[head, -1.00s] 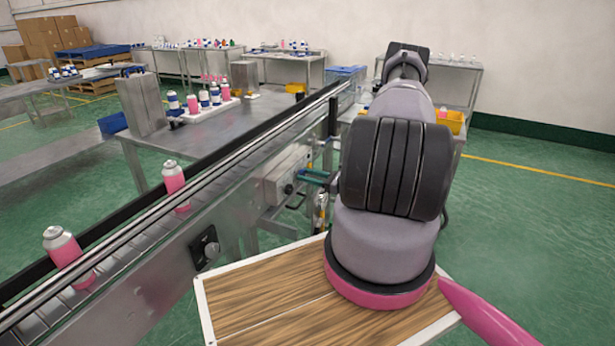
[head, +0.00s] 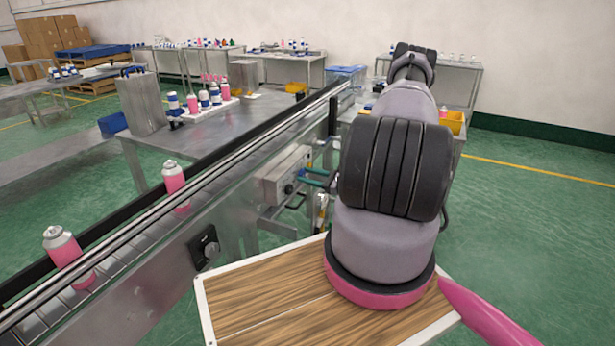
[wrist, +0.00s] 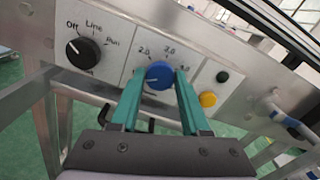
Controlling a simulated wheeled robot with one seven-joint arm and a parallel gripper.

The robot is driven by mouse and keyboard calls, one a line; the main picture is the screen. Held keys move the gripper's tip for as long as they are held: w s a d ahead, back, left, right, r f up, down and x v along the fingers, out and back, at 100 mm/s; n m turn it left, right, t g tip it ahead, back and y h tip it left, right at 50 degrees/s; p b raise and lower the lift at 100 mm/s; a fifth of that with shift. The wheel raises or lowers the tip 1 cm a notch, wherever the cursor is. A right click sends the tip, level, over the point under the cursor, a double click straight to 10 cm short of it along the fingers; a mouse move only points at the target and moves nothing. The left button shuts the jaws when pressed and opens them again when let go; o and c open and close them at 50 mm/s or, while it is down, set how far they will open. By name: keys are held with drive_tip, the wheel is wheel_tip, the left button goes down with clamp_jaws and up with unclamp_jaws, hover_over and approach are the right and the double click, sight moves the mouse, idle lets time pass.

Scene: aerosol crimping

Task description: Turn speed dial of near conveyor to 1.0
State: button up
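The speed dial (wrist: 158,75) is a blue round knob on a pale panel in the wrist view. Printed marks 2.0, 3.0 and 4.0 show around it; no 1.0 is readable, and the left finger covers that side. A pale line shows on the knob's lower left. My gripper (wrist: 160,78) has its two green fingers on either side of the dial, their tips against its edges as far as I can tell. In the head view my gripper (head: 318,179) is at the control box (head: 287,177) on the near conveyor (head: 150,280), partly hidden by my arm.
A black Off/Line/Run knob (wrist: 83,52) is left of the dial. Pink cans (head: 175,182) stand on the conveyor. A wood-topped surface (head: 265,295) lies in front.

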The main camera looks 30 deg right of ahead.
drive_tip(key=o, duration=0.3)
drive_tip(key=shift+s+d, duration=0.1)
drive_tip(key=v, duration=1)
drive_tip(key=shift+s+d, duration=0.2)
drive_tip(key=shift+s, duration=0.05)
